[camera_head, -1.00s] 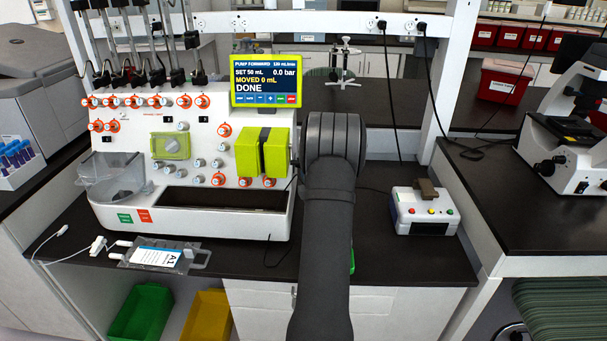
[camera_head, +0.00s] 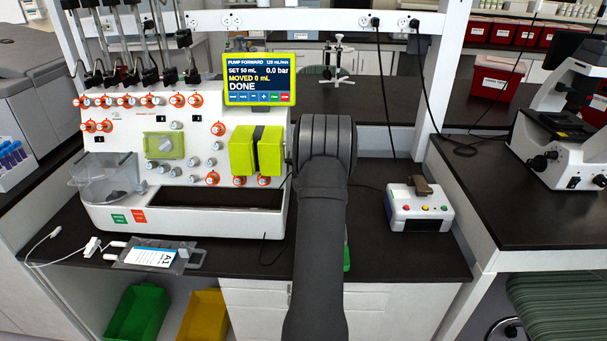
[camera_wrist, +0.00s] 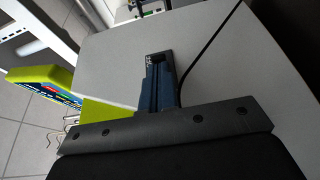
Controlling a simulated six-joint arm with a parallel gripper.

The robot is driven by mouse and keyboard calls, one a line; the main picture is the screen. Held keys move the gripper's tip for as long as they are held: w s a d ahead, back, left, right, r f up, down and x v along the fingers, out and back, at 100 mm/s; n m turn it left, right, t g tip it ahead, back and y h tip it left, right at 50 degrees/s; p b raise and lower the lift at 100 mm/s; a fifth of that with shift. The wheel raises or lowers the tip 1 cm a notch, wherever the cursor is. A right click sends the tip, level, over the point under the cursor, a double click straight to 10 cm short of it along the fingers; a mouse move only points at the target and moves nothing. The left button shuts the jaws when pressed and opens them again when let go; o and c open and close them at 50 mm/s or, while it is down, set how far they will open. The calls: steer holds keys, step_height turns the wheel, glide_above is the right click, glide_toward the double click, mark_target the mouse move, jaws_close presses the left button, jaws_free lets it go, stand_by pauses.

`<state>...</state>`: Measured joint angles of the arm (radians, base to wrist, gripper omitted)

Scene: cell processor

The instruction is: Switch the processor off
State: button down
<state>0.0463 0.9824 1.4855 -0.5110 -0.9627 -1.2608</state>
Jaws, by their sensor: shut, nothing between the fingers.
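The processor (camera_head: 265,223) is a white machine with orange-ringed knobs on the left of the bench. Its yellow-green screen (camera_head: 259,79) is lit and reads "DONE", with 0.0 bar. The wrist view shows the processor's plain grey side (camera_wrist: 115,60) and the edge of the screen (camera_wrist: 40,85). My gripper (camera_wrist: 158,76) is shut and empty, its blue fingers pointing at this side. A small black fitting with white marks (camera_wrist: 150,62), possibly the power switch, sits right at the fingertips. I cannot tell whether they touch. In the head view my arm hides the gripper.
A black cable (camera_wrist: 212,45) runs close to the right of the fingers. A small white box with coloured buttons (camera_head: 418,212) stands on the bench to the right of my arm. A labelled bag (camera_head: 153,256) lies at the bench's front left. A microscope (camera_head: 565,150) stands far right.

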steer(key=v, duration=2.1)
steer(key=w+d+f+m+g+h, duration=0.1)
steer(key=d+m+h, duration=0.3)
steer(key=d, duration=0.5)
steer(key=w+d+f+m+g+h, duration=0.2)
steer(key=d+m+h, duration=0.3)
steer(key=d+h, duration=0.2)
steer(key=shift+d, duration=1.35)
steer(key=shift+f, duration=0.1)
